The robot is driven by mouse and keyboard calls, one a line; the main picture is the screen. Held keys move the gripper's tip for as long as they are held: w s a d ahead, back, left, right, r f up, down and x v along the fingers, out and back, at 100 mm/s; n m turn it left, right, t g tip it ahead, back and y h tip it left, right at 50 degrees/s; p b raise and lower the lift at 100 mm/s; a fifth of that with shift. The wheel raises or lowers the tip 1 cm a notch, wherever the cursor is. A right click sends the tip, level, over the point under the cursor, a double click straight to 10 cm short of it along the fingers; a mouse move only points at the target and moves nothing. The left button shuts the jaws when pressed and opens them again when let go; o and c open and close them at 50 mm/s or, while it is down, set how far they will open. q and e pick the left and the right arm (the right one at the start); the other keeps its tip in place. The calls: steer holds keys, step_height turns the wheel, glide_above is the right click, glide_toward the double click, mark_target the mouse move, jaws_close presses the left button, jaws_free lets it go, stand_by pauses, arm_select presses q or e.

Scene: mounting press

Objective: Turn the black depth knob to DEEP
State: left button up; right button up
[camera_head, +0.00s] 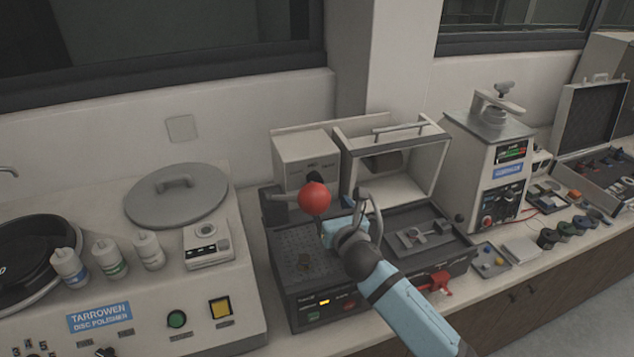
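A black knob (315,177) shows on the front of the white box at the back of the middle machine. Small dark lettering sits above it, too small to read. A red ball (314,197) stands in front of the knob and hides its lower part. My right gripper (345,216) is just right of the red ball and in front of the white box, with its arm coming in from the lower right. Its fingertips are hard to make out, so I cannot tell if it is open or touching anything. My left gripper is not in view.
An open guard frame (440,150) with a top handle stands right of the white box. A red clamp handle (440,283) juts from the machine's front. The disc polisher (230,290) is at left, and a tall press unit (480,155) at right.

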mark_target(315, 180)
steer(key=x, duration=0.9)
steer(key=shift+w+f+p, duration=0.1)
steer(key=shift+f+p, duration=0.05)
steer(key=shift+p, duration=0.15)
steer(key=c, duration=0.9)
